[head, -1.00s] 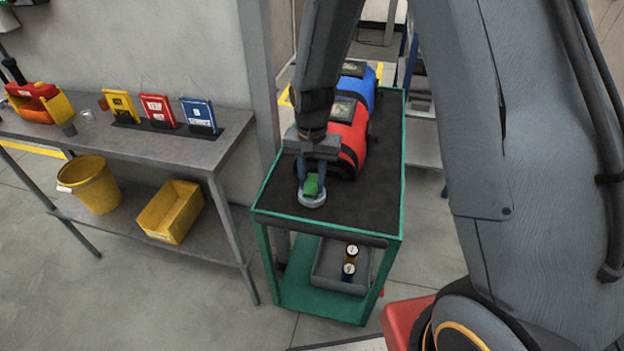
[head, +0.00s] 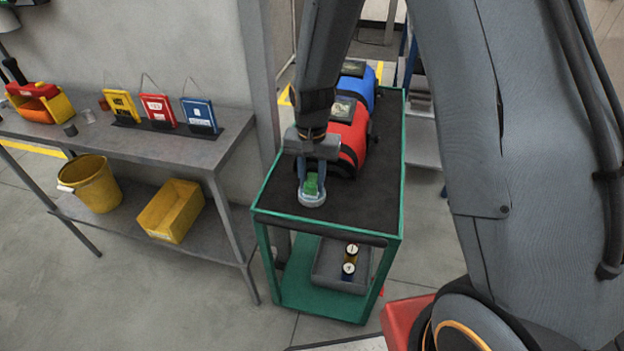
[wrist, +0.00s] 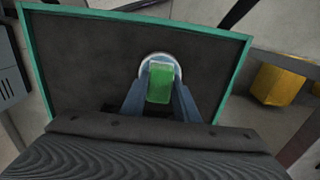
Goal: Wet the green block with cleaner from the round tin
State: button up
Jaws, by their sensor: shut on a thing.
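The green block (head: 311,184) is between the fingers of my gripper (head: 311,188), which is shut on it. It also shows in the wrist view (wrist: 160,84), upright between the two blue-grey fingertips. The round tin (head: 312,201) stands on the dark top of the green cart (head: 360,212), right under the block. In the wrist view the tin's pale rim (wrist: 147,62) shows around the block's far end. The block is over or in the tin; I cannot tell whether it touches the bottom, and the tin's inside is mostly hidden.
Red (head: 346,135) and blue (head: 357,93) machines stand behind the gripper on the cart. A grey tray (head: 330,265) with small canisters is on the lower shelf. A bench (head: 165,145) with coloured signs stands left. The cart top's front right is clear.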

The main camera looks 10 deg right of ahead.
aim_at(312, 179)
dwell(0.4)
jog(key=shift+r+p, duration=2.6)
jog(key=shift+r, duration=0.85)
